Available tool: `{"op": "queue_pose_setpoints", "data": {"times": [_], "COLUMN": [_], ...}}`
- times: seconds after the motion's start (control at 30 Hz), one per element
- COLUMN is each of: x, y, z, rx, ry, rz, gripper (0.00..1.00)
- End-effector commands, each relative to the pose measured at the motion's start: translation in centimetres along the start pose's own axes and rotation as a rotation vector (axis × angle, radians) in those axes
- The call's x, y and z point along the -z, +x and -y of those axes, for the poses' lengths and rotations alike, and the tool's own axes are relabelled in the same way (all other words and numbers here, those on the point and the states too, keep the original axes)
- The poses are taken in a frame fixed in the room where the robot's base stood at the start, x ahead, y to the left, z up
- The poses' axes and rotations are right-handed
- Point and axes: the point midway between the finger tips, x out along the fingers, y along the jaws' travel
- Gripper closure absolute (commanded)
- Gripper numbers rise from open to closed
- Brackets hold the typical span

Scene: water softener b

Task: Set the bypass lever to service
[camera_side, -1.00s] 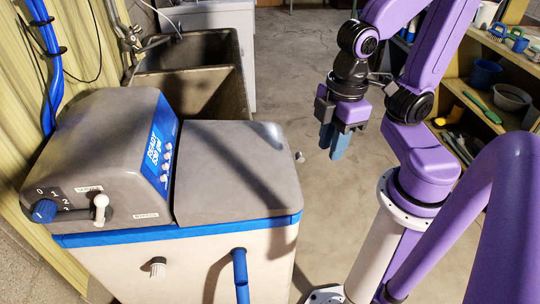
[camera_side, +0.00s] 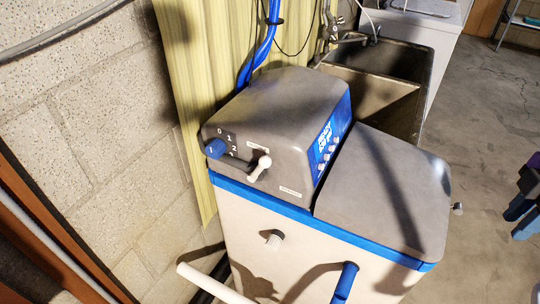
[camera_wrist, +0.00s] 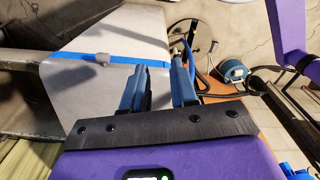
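The bypass lever (camera_side: 260,168), a small white handle with a rounded end, is on the front of the softener's grey control head (camera_side: 270,115). One small label (camera_side: 257,148) is above it and another (camera_side: 291,192) is to its lower right; their text is too small to read surely. My gripper (camera_side: 522,215) is partly cut off at the right edge of the side view, well away from the lever. In the wrist view my gripper (camera_wrist: 160,78) has two blue fingers apart with nothing between them. The lever is not discernible there.
A blue numbered dial (camera_side: 215,148) is left of the lever. A block wall (camera_side: 90,130) is at left, a sink (camera_side: 375,75) behind. Open floor (camera_side: 490,130) lies to the right.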

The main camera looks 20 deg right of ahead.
Motion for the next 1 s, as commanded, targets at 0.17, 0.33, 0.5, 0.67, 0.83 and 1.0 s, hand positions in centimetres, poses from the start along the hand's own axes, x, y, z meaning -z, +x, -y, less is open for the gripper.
{"op": "queue_pose_setpoints", "data": {"times": [0.17, 0.33, 0.5, 0.67, 0.83, 1.0], "x": [0.0, 0.0, 0.2, 3.0, 9.8, 16.9], "y": [0.0, 0.0, -0.1, -1.2, -3.9, -6.6], "z": [0.0, 0.0, 0.0, -0.6, -1.8, -3.1], "rx": [0.0, 0.0, 0.0, 0.005, 0.018, 0.037], "ry": [0.0, 0.0, 0.004, 0.074, 0.255, 0.455], "rz": [0.0, 0.0, -0.001, -0.011, -0.029, -0.047], "gripper": [0.72, 0.72, 0.67, 0.67, 0.67, 0.67]}}
